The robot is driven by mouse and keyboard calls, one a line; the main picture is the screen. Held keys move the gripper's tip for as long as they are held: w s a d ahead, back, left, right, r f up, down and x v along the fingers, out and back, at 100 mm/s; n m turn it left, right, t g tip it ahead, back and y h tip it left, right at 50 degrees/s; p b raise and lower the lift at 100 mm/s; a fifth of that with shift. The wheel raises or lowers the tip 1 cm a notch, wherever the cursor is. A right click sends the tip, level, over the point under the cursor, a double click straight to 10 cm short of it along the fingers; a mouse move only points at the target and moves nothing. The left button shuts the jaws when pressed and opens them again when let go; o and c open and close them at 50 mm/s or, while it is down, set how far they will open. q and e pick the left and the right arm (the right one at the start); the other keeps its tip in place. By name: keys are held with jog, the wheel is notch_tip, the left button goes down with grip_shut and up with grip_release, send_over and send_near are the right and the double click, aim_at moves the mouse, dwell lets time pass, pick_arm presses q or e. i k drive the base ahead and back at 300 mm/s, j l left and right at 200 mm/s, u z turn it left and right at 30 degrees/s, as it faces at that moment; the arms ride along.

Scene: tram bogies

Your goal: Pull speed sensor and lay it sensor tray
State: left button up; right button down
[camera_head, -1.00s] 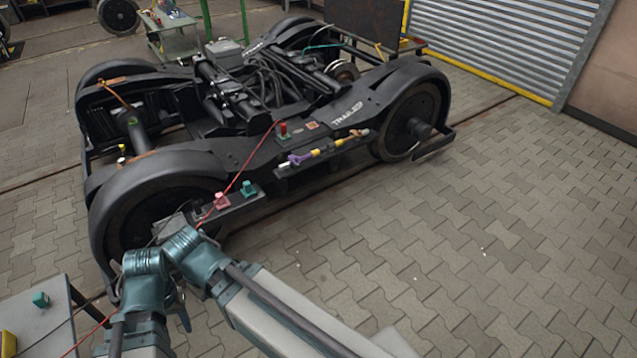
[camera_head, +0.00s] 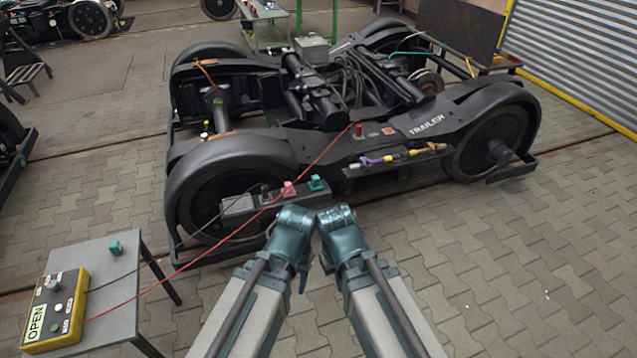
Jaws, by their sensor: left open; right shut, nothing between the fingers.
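A black bogie marked TRAILER (camera_head: 280,148) stands ahead of me. A small red fitting (camera_head: 360,131) sits on its near side frame, and a thin red cable runs up to that area. A purple and yellow rod-like part (camera_head: 385,158) lies along the side below. I cannot tell which part is the speed sensor, or pick out a sensor tray for sure. My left gripper (camera_head: 302,279) and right gripper (camera_head: 327,263) are close together in front of the bogie, apart from these parts. My own arm joints hide most of both grippers' fingers.
A grey side table (camera_head: 100,262) at lower left bears a yellow OPEN box (camera_head: 55,312) and a teal block (camera_head: 115,248). Pink (camera_head: 289,188) and teal (camera_head: 316,183) blocks sit on a ledge by the near wheel. Paved floor at right is clear.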

aim_at(316, 180)
jog(key=i+l, duration=0.25)
jog(key=i, duration=0.25)
jog(key=i+l, duration=0.25)
jog(key=i, duration=0.3)
jog(key=i+l, duration=0.25)
jog(key=i, duration=0.25)
jog(key=i+l+u, duration=0.1)
jog(key=i+l, duration=0.15)
jog(key=i, duration=0.3)
